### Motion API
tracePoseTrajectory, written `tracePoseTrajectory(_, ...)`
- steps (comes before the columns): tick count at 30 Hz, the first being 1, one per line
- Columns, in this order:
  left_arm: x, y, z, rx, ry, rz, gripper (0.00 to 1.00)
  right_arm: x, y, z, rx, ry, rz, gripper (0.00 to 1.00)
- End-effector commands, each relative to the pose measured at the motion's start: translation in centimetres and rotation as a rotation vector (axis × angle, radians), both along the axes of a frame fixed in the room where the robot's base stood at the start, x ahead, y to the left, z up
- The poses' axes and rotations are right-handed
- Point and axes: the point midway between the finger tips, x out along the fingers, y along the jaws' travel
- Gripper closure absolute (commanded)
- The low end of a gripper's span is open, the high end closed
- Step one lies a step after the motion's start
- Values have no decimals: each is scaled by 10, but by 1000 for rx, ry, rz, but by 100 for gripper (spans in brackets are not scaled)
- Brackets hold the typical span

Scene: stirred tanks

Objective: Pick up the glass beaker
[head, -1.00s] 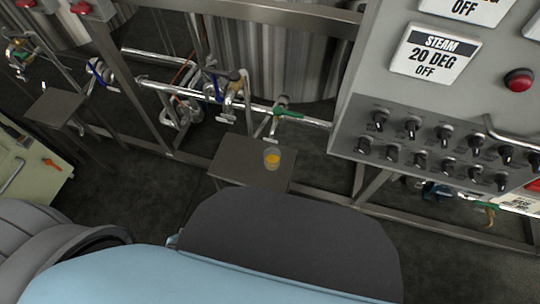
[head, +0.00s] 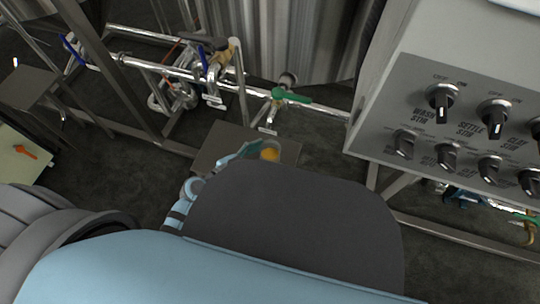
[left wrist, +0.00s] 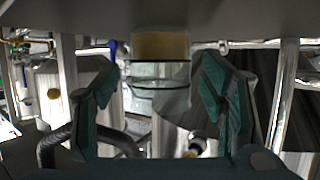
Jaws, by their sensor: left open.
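The glass beaker (head: 270,150) holds orange-yellow liquid and stands upright on a small grey metal stand (head: 218,146) in the head view. My left gripper (head: 244,151) is just left of it there, partly hidden by my own body. In the left wrist view the beaker (left wrist: 160,73) appears upside down, hanging from the stand's surface at the top. The teal fingers of my left gripper are spread, one on each side of it, with a gap showing on both sides. No contact is visible. My right gripper is not in view.
Steel pipes with a green-handled valve (head: 291,96) run behind the stand, in front of a large tank (head: 290,40). A grey control panel (head: 440,70) with several black knobs is at the right. Another small stand (head: 28,88) is at the far left.

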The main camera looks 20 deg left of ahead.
Motion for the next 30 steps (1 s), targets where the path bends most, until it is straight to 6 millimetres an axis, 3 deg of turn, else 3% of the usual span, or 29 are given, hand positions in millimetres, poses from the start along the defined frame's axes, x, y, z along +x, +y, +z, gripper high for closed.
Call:
tracePoseTrajectory(3, 15, -10, -10, -1, 0, 3, 35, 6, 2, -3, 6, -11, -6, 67)
tracePoseTrajectory(10, 18, -11, -11, 0, 1, 4, 35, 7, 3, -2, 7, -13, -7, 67)
tracePoseTrajectory(22, 18, -11, -11, 0, 1, 4, 97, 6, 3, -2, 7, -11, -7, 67)
tracePoseTrajectory(30, 18, -11, -10, 0, 1, 4, 100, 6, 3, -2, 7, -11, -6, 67)
